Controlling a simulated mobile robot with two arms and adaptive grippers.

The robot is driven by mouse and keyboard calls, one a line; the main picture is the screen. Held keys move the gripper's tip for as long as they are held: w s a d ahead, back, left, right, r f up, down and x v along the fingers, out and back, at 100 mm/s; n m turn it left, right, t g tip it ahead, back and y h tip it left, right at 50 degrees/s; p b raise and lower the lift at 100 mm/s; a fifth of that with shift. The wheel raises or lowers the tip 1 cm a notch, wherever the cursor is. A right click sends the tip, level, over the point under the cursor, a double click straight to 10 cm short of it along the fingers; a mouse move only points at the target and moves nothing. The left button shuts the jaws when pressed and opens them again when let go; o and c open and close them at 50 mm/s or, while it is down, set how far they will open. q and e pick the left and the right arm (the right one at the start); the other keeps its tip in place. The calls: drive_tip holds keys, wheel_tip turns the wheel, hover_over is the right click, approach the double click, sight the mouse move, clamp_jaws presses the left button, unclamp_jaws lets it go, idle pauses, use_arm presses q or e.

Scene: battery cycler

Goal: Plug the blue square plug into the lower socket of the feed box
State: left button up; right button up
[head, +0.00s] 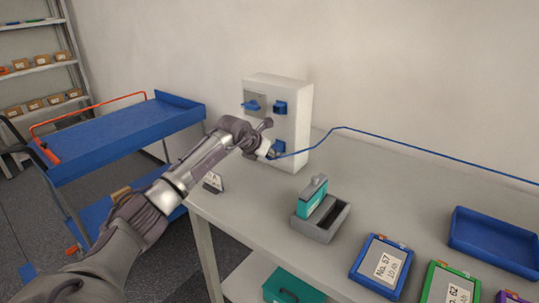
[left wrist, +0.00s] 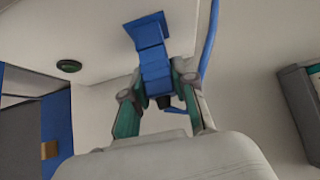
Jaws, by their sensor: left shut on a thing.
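The white feed box (head: 290,95) stands at the back of the table against the wall. Its front has a blue upper socket (head: 280,107) and a blue lower socket (head: 279,146). My left gripper (head: 269,153) is at the lower socket, shut on the blue square plug (left wrist: 155,75). In the left wrist view the plug sits between both fingers, and its front end meets the lower socket (left wrist: 147,29) with no clear gap. I cannot tell how deep it sits. A blue cable (head: 400,146) runs from the plug to the right. My right gripper is out of view.
A blue switch handle (head: 251,105) is on the box's upper left. A grey holder (head: 320,226) with a teal block, a small label stand (head: 213,182), labelled battery packs (head: 381,264) and a blue tray (head: 495,240) are on the table. A blue cart (head: 115,135) stands left.

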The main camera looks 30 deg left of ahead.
use_arm(q)
drive_tip(key=o, duration=0.9)
drive_tip(key=shift+o, duration=0.2)
drive_tip(key=shift+s+a, duration=0.1)
drive_tip(key=v, duration=1.2)
